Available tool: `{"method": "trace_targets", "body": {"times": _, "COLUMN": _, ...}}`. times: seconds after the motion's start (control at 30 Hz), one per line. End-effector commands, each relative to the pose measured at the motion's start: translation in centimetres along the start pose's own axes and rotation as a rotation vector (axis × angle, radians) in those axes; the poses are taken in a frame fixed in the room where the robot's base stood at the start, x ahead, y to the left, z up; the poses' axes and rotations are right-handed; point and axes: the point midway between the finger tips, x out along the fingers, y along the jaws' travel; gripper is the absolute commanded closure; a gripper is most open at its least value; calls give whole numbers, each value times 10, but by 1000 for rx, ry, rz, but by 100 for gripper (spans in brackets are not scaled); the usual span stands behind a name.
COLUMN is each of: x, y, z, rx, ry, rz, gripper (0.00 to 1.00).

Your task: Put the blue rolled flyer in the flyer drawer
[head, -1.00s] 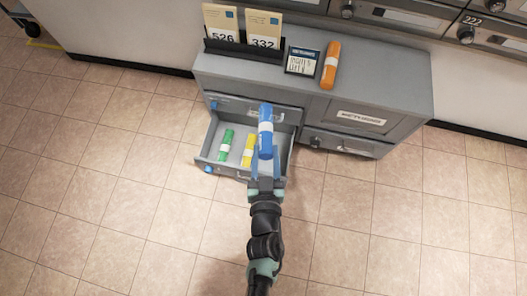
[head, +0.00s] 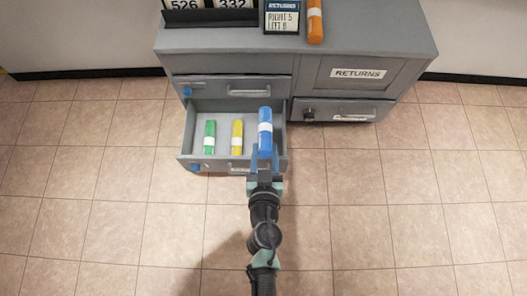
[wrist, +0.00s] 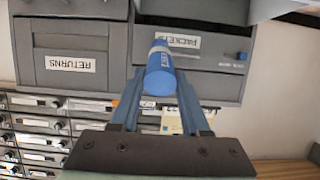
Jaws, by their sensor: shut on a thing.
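The blue rolled flyer (head: 265,131) has a white band and is shut between the fingers of my gripper (head: 264,160). In the head view it appears over the right part of the open drawer (head: 187,140). I cannot tell its height above the drawer floor. In the wrist view the blue flyer (wrist: 159,75) sits between the two fingertips (wrist: 156,100), end toward the camera. A green rolled flyer (head: 209,135) and a yellow rolled flyer (head: 237,137) lie side by side in the drawer. The drawer's front label is partly hidden by my gripper.
A closed drawer (head: 232,88) is above the open one. To the right are a RETURNS panel (head: 357,73) and a closed drawer (head: 341,112). An orange rolled flyer (head: 314,22) and a sign (head: 282,18) are on the cabinet top. The tiled floor (head: 420,200) is clear.

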Motion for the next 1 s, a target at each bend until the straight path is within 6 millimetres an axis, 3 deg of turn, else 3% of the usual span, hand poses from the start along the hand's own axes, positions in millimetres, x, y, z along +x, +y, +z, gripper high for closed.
{"method": "trace_targets", "body": {"times": 0.6, "x": 68, "y": -1, "z": 33, "rx": 0, "ry": 2, "rz": -2, "gripper": 100}}
{"method": "trace_targets", "body": {"times": 1.0, "x": 98, "y": 0, "z": 66, "rx": 1, "ry": 1, "rz": -1, "gripper": 100}}
